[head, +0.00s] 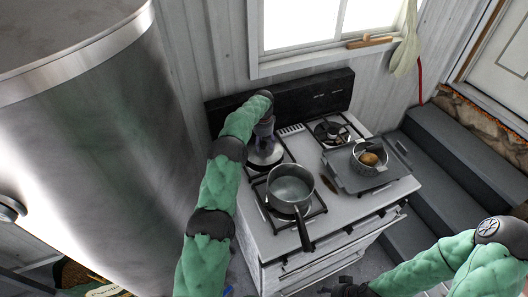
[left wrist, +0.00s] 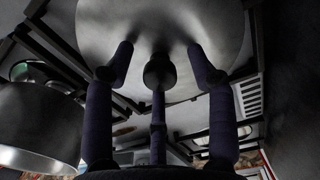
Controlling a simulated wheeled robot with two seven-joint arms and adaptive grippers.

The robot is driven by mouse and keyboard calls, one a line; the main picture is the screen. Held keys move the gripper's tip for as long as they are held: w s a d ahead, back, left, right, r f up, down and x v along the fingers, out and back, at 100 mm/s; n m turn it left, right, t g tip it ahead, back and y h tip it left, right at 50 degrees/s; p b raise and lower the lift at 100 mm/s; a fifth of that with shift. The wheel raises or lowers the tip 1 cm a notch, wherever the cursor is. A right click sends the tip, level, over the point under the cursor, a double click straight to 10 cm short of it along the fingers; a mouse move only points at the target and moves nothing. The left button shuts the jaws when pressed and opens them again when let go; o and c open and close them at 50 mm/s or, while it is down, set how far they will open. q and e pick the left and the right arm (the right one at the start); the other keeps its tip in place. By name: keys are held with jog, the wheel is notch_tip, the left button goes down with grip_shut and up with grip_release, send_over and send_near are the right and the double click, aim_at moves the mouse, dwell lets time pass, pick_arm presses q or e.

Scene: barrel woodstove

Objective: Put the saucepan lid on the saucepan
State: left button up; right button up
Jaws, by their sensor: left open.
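The saucepan lid (head: 266,158) lies on the back-left burner in the head view, partly hidden by my left gripper (head: 264,136). In the left wrist view the lid is a shiny metal disc (left wrist: 160,22) with a dark knob (left wrist: 160,72). My left gripper (left wrist: 158,58) is open, its purple fingers reaching to either side of the knob. The saucepan (head: 290,188) stands uncovered on the front-left burner, its dark handle pointing to the front. Its metal side shows in the left wrist view (left wrist: 40,125). My right gripper (head: 350,289) is at the bottom edge, partly cut off.
A pot (head: 369,157) with something brown in it stands on a grey tray (head: 352,181) on the stove's right side. The back-right burner (head: 331,130) is behind it. Grey steps (head: 450,150) rise on the right, and a large metal barrel (head: 90,150) stands on the left.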

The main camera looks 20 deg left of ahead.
aim_at(263, 142)
pick_arm(q)
grip_shut()
jog(key=shift+r+p, duration=0.5)
jog(key=shift+r, duration=0.65)
jog(key=shift+r+p, duration=0.65)
jog(key=shift+r, duration=0.6)
jog(key=shift+r+p, duration=0.7)
jog(key=shift+r, duration=0.5)
